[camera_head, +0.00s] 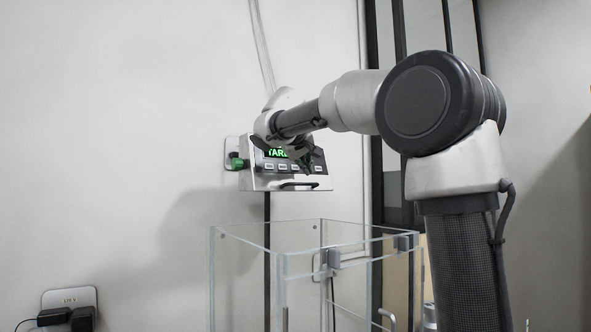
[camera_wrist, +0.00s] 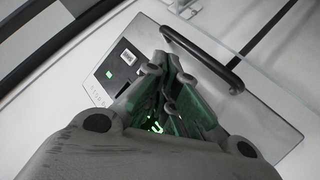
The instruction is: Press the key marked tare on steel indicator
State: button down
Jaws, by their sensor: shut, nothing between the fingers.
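The steel indicator (camera_head: 258,181) is mounted on the wall in the head view.
A dark handle (camera_head: 298,185) sticks out below the keys. A clear-walled enclosure (camera_head: 245,238) stands below. A wall plate (camera_head: 70,299) with dark plugs is at the lower left.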

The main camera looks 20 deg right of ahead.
jog(key=shift+s+d+r, duration=0.15)
jog(key=shift+s+r, duration=0.05)
jog(key=shift+s, duration=0.45)
jog(key=shift+s+d+r, duration=0.1)
jog(key=shift+s+r, duration=0.1)
jog(key=shift+s, duration=0.5)
jog(key=shift+s+d+r, duration=0.15)
jog(key=shift+s+r, duration=0.05)
jog(key=shift+s, duration=0.45)
